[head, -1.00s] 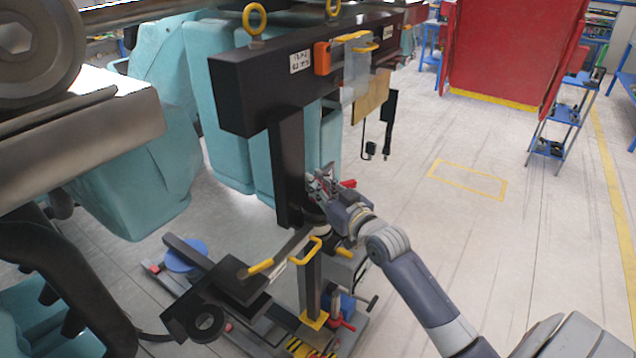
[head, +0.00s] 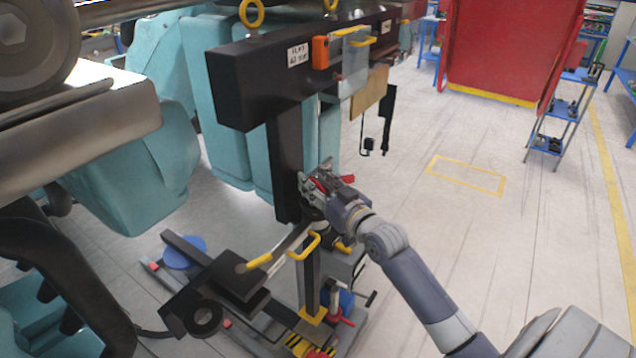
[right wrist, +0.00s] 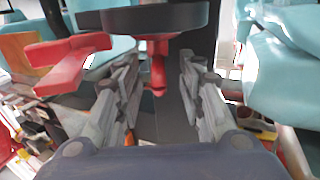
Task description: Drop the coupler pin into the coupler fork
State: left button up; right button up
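My right gripper (head: 316,180) is beside the dark upright post, above the cart with the yellow handles. In the right wrist view its two fingers (right wrist: 160,95) stand apart. A red stem (right wrist: 157,70) with a small knob, seemingly the coupler pin, hangs below a dark round disc (right wrist: 155,18) between them, with gaps visible on both sides. A red lever (right wrist: 70,62) sticks out to the left there. In the head view a dark coupler part with a round hole (head: 204,317) lies low at the left; I cannot tell whether it is the fork. My left gripper is not in view.
A black beam (head: 260,80) on the dark post (head: 286,165) stands close behind my right gripper. The cart's yellow handle (head: 304,247) is just below. Large turquoise bodies (head: 150,185) fill the left. The floor at the right is clear up to the blue shelf (head: 555,115).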

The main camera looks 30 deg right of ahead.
jog(key=s, duration=1.2)
jog(key=shift+r, duration=0.1)
dwell(0.4)
notch_tip(320, 180, down, 20)
jog(key=d+m+g+h+b, duration=0.1)
jog(key=d+g, duration=0.2)
jog(key=g, duration=0.1)
jog(key=s+a+f+g+b, duration=0.1)
jog(key=s+f+g, duration=0.15)
jog(key=f, duration=0.55)
jog(key=s+a+f+g, duration=0.1)
jog(key=s+f, duration=0.3)
jog(key=f, duration=0.4)
jog(key=s+a+f+g+b, duration=0.1)
jog(key=s+a+f, duration=0.15)
jog(key=f, duration=0.55)
jog(key=s+a+f+n+g, duration=0.1)
jog(key=s+a+f, duration=0.3)
jog(key=s+f, duration=0.4)
jog(key=s+a+f+n+g+b, duration=0.1)
jog(key=s+a+f+g, duration=0.3)
jog(key=s+f, duration=0.4)
jog(key=s+a+f+n+g+y+b, duration=0.1)
jog(key=s+a+f+g, duration=0.2)
jog(key=s+f, duration=0.5)
jog(key=s+a, duration=0.1)
jog(key=s, duration=0.6)
jog(key=shift+s+a+f, duration=0.25)
jog(key=shift+a+f, duration=0.1)
jog(key=shift+g, duration=0.25)
